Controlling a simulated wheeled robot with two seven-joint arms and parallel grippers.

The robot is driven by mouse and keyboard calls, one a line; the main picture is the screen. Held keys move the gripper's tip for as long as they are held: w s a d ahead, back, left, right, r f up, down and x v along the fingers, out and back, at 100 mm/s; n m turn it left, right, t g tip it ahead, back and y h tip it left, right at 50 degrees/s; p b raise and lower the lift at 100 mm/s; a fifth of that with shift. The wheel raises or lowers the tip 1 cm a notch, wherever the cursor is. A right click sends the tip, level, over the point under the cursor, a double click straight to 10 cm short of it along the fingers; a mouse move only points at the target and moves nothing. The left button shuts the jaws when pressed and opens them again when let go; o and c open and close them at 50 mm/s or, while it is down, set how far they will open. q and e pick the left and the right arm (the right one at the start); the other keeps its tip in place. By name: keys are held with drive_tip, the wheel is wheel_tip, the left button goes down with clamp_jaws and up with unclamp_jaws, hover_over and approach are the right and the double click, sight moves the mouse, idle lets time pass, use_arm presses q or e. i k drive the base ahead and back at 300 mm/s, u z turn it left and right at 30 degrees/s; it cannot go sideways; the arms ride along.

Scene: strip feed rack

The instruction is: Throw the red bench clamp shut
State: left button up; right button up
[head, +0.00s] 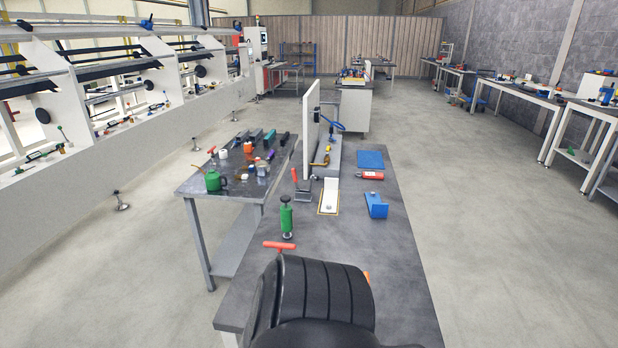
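A small upright red handle (294,174) stands at the left edge of the dark grey bench, next to a small dark metal block (305,191). It looks like the red bench clamp's lever, but it is too small to be sure. Neither of my grippers is in view.
A side table (190,187) stands left. Open floor lies right.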

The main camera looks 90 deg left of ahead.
sight(294, 171)
drive_tip(key=u, duration=1.6)
drive_tip(key=i, duration=0.65)
drive_tip(key=z, duration=0.4)
drive_tip(key=k, duration=0.7)
drive_tip(key=u, duration=0.95)
drive_tip(key=i, duration=0.45)
drive_tip(key=z, duration=0.05)
